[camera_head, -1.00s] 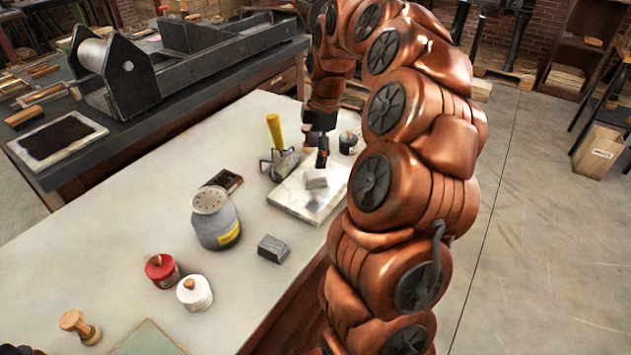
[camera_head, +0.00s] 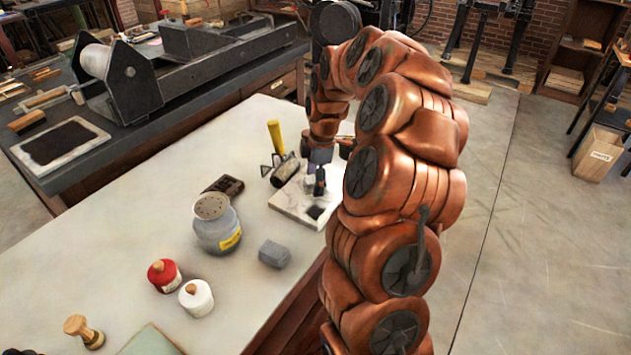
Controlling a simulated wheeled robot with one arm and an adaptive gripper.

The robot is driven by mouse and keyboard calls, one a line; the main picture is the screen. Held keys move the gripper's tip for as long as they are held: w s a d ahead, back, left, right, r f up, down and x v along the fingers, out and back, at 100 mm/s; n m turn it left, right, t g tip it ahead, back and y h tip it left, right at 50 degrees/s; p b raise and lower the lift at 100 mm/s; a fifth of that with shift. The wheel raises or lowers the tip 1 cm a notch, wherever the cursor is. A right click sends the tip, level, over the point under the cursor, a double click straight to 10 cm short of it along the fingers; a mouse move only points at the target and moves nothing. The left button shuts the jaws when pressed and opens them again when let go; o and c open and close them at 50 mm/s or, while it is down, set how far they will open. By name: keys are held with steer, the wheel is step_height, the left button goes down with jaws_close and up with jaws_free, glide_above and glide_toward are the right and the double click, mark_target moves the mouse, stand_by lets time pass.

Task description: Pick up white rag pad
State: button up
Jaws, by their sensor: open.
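I cannot clearly make out a white rag pad. A small grey block (camera_head: 274,253) lies on the pale table, nearer than the white slab. The white slab (camera_head: 290,203) lies near the table's right edge, with a dark patch on its top. My gripper (camera_head: 315,184) points down over the slab, close to its surface, and its jaws are open. The small pale block seen earlier on the slab is not clearly visible; the gripper covers much of that spot.
A yellow-handled roller (camera_head: 280,158) stands just left of my gripper. A wooden-knobbed stamp (camera_head: 84,331) is at front left.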

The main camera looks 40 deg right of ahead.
mark_target(314, 177)
steer(key=shift+c, duration=0.4)
steer(key=c, duration=1.2)
steer(key=shift+r, duration=0.1)
steer(key=shift+r+b, duration=0.4)
steer(key=shift+r, duration=1.15)
steer(key=shift+s+r, duration=0.15)
steer(key=shift+r, duration=0.05)
steer(key=s+a+r+b, duration=0.1)
steer(key=s+a, duration=0.3)
steer(key=s, duration=1.1)
steer(key=shift+a+r+b, duration=0.2)
steer(key=shift+a+b, duration=0.1)
steer(key=shift+b, duration=0.6)
